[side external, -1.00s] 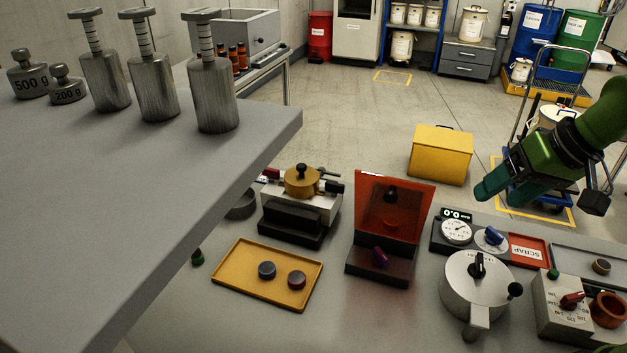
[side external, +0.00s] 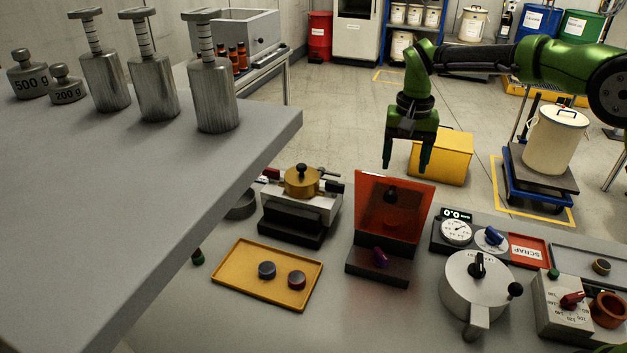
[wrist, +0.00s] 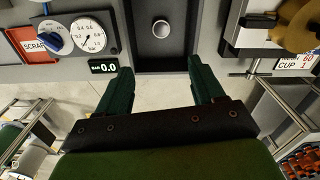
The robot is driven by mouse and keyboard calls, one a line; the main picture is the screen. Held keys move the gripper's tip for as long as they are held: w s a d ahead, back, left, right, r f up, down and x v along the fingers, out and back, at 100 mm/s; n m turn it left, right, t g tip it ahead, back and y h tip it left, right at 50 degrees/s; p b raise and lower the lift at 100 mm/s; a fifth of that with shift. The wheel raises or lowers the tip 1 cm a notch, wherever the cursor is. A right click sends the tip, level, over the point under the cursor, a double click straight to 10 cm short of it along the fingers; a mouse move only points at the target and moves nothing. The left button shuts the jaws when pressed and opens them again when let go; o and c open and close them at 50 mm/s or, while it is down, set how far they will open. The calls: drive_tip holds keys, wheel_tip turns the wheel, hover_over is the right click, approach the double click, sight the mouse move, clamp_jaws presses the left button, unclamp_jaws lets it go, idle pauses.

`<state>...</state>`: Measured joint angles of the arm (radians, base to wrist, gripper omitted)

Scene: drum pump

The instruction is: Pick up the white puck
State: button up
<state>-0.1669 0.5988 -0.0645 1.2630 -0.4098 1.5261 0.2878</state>
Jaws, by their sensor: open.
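I cannot pick out a clearly white puck. A pale grey round piece (wrist: 161,28) sits in the dark fixture in the wrist view; whether it is the puck or a knob I cannot tell. In the side view the fixture's red see-through screen (side external: 372,203) tints what is behind it, a dark knob and a reddish round shape. My gripper (side external: 406,168) is open and empty, fingers pointing down, above and behind the screen. In the wrist view its two fingers (wrist: 157,74) are spread apart, on the near side of the fixture.
A brass-topped device (side external: 301,182) stands left of the screen. A gauge (side external: 456,231), a red scrap tray (side external: 526,249) and a lidded grey pot (side external: 474,284) stand right.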

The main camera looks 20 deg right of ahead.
wheel_tip(320, 180, down, 10)
drive_tip(key=shift+r, duration=0.15)
drive_tip(key=shift+s+a+f, duration=0.1)
drive_tip(key=shift+a+f, duration=0.05)
drive_tip(key=shift+f, duration=1.25)
drive_tip(key=shift+a+f, duration=0.15)
drive_tip(key=shift+f, duration=1.25)
drive_tip(key=c, duration=1.1)
